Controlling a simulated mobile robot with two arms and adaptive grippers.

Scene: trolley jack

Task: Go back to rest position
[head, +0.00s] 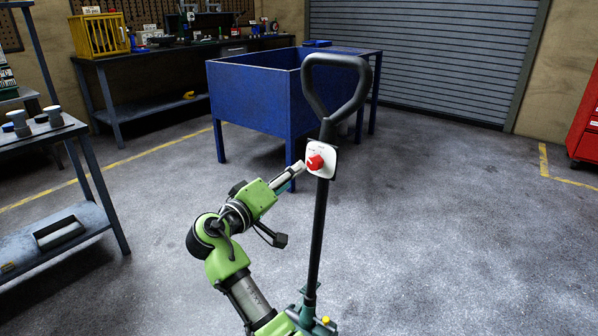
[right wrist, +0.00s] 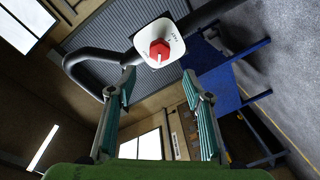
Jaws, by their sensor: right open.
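The trolley jack's black handle (head: 318,215) stands upright with a loop at its top. A white plate with a red knob (head: 315,162) sits on it below the loop. My right gripper (head: 298,170) is just left of the knob. In the right wrist view its two fingers (right wrist: 158,80) are spread with nothing between them, and the red knob (right wrist: 159,50) is ahead, beyond the fingertips. The handle loop (right wrist: 90,65) shows to the left there. Contact with the knob cannot be told from the head view. My left gripper is not in view.
A blue bin on legs (head: 255,95) stands behind the handle. A workbench (head: 150,95) is at the back left, and a metal table (head: 50,235) at the left. A red cabinet (head: 585,125) is at the right edge. The floor right of the handle is clear.

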